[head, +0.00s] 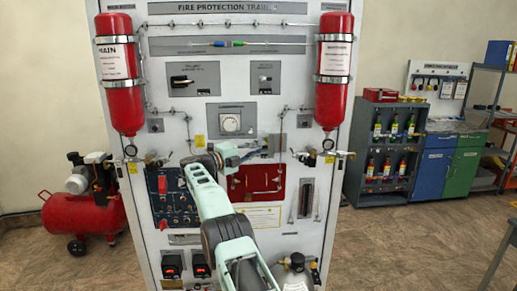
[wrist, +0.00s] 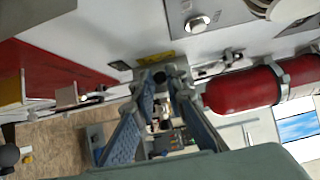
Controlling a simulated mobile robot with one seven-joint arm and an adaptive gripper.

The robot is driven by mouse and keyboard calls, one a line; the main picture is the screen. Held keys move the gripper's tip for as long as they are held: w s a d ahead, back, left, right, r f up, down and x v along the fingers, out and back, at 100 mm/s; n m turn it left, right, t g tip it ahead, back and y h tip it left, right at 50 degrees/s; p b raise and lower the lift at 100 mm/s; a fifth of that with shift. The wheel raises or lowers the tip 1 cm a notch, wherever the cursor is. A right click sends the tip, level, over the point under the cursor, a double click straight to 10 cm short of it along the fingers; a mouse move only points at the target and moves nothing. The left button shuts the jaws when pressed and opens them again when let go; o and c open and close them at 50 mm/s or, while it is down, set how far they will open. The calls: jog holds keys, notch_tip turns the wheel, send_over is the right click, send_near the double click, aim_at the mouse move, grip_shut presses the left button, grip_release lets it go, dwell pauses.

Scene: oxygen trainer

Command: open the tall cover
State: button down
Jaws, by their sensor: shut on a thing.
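My gripper (head: 268,145) is at the front of the trainer panel, just above the red recessed section (head: 257,181). In the wrist view the fingers (wrist: 166,76) are closed on a small dark piece (wrist: 160,77) near a yellow label (wrist: 155,59). I cannot tell whether this piece belongs to the tall cover. A tall, narrow grey fixture (head: 306,198) stands upright on the panel, to the right of the red section and apart from my gripper. My arm hides part of the panel's middle.
Red cylinders hang at the left (head: 117,75) and right (head: 334,72) of the panel; one is close in the wrist view (wrist: 242,88). A red compressor (head: 84,214) stands left. Floor right of the panel is open.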

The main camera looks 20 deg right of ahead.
jog(key=c, duration=1.9)
grip_release()
jog(key=shift+s+r, duration=0.1)
jog(key=shift+s, duration=0.15)
jog(key=shift+c, duration=0.2)
jog(key=shift+w, duration=0.1)
jog(key=v, duration=1.2)
